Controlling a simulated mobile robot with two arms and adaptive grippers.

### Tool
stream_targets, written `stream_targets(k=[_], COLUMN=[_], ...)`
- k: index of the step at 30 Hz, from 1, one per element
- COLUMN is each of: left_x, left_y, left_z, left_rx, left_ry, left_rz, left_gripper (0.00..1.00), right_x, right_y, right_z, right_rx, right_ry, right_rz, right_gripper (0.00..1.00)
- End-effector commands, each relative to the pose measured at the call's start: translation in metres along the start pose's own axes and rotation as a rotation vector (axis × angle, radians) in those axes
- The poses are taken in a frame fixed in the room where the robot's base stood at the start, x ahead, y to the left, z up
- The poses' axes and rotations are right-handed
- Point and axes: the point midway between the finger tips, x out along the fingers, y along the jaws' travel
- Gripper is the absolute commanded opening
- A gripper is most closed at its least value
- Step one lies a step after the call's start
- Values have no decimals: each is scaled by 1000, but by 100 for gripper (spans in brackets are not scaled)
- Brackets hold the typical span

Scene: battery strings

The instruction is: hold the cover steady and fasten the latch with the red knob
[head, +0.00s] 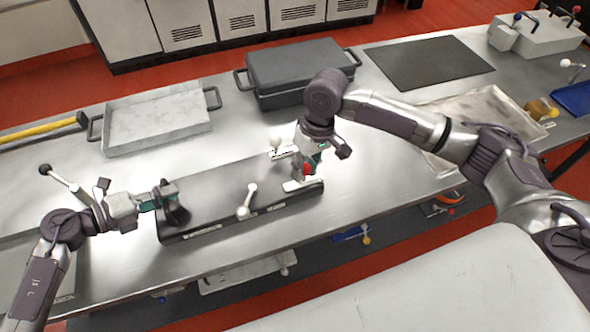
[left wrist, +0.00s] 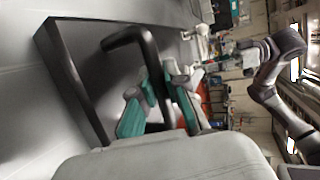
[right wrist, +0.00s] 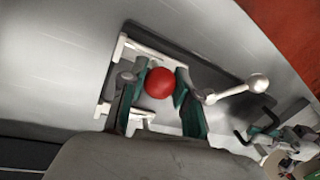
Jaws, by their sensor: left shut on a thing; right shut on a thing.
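The dark cover (head: 215,190) lies as a long low slab on the metal bench. My left gripper (head: 167,197) is at its left end, shut on the black cover handle (head: 180,213); the bent handle also shows in the left wrist view (left wrist: 128,38). My right gripper (head: 307,168) is at the cover's right end, shut on the red knob (right wrist: 159,83). The knob sits between the green fingers and partly shows in the head view (head: 308,169). Pale latch parts (right wrist: 140,48) lie around it. The latch's engagement is hidden by the fingers.
A white-knobbed lever (head: 248,200) stands at the cover's front edge and another (head: 277,145) at its back edge. Behind are a grey tray (head: 160,122) and a dark lidded box (head: 297,70). A black mat (head: 430,62) lies at the back right.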

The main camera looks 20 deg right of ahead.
Motion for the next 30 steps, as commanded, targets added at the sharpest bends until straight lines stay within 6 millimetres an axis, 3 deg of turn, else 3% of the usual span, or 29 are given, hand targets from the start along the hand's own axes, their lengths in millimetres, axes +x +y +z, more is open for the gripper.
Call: stream_targets(k=[1,5,6,10,22,30], left_x=[1,1,1,1,1,1], left_y=[11,11,11,11,11,11], left_z=[-6,-6,-6,-6,-5,-5], left_rx=[-8,-8,-8,-8,-8,-8], left_ry=[11,11,11,11,10,10], left_rz=[19,19,19,19,18,18], left_gripper=[0,0,0,0,0,0], right_x=[0,0,0,0,-6,-56], right_y=[3,3,3,3,1,2], right_z=[0,0,0,0,-1,0], right_rx=[3,4,4,4,2,1], right_ry=[0,1,1,1,2,6], right_rz=[7,8,8,7,4,5], right_gripper=[0,0,34,56,57,57])
